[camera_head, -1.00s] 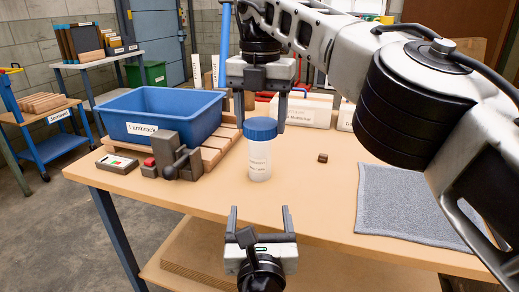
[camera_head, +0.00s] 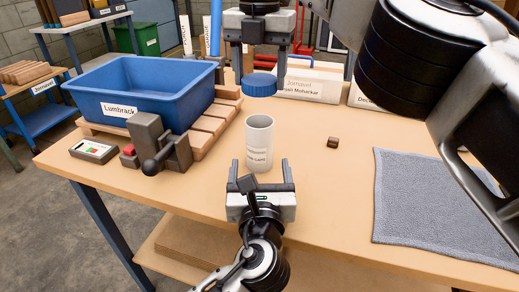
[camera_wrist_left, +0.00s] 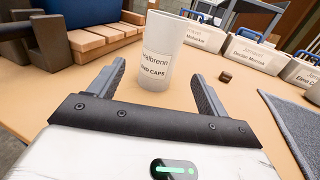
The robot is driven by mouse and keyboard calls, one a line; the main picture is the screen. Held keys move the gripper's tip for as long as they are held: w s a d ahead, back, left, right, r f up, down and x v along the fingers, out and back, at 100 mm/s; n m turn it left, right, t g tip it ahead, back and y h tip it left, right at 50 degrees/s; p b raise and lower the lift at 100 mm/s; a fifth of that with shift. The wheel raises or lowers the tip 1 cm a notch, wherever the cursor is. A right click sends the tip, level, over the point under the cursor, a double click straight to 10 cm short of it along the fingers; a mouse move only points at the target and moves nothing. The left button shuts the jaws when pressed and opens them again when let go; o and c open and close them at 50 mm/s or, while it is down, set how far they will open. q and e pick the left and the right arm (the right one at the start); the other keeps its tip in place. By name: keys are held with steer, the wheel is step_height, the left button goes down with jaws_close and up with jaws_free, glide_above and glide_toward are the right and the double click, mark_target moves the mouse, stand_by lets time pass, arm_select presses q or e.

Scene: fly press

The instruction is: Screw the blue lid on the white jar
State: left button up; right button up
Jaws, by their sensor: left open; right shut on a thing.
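The white jar (camera_head: 259,150) stands upright and open-topped on the workbench (camera_head: 330,200); it also shows in the left wrist view (camera_wrist_left: 160,55). The blue lid (camera_head: 259,85) is apart from the jar, above and behind its rim in the head view. My right gripper (camera_head: 260,72) comes down from above and is shut on the lid, with one finger at each side. My left gripper (camera_head: 261,172) is open and empty, low in front of the jar. In the left wrist view the jar stands just beyond the gap between its fingertips, and the lid is out of frame.
A small brown block (camera_head: 333,142) and a grey mat (camera_head: 440,200) lie to the right. White labelled boxes (camera_head: 308,82) stand behind.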

mark_target(260, 138)
arm_select(q)
steer(key=w, duration=1)
steer(key=shift+w, duration=0.4)
steer(key=c, duration=1.5)
arm_select(e)
steer(key=shift+f, duration=2.45)
arm_select(q)
steer(key=shift+a, duration=0.1)
arm_select(e)
steer(key=shift+f, duration=0.9)
steer(key=shift+f, duration=0.6)
